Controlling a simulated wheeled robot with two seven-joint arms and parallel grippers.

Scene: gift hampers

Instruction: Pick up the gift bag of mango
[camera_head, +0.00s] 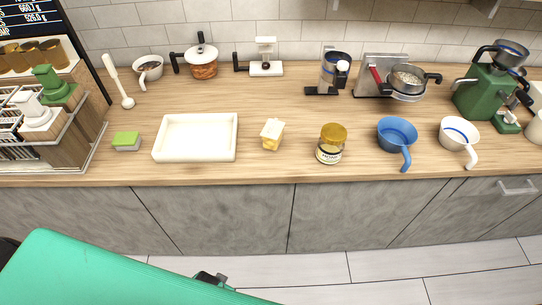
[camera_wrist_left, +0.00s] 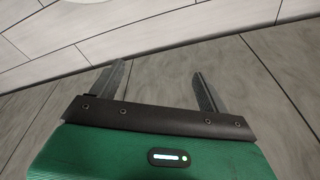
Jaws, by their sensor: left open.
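A small pale yellow-and-white packet (camera_head: 271,135) stands on the wooden counter, between a white tray and a jar. It may be the gift bag of mango, but no label on it can be read. My left gripper (camera_wrist_left: 157,68) shows in the left wrist view, with its two dark fingers spread apart and nothing between them. It faces floor tiles and grey cabinet fronts, away from the counter top. In the head view, my green arm fills the lower left, below the counter's front edge. My right gripper is in neither view.
The white tray (camera_head: 160,148) is left of the packet and empty. A yellow-lidded jar (camera_head: 331,145) stands right of it, then a blue pan (camera_head: 397,133) and a white one (camera_head: 458,136). A green-topped sponge (camera_head: 126,141) lies left. Appliances line the back wall.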

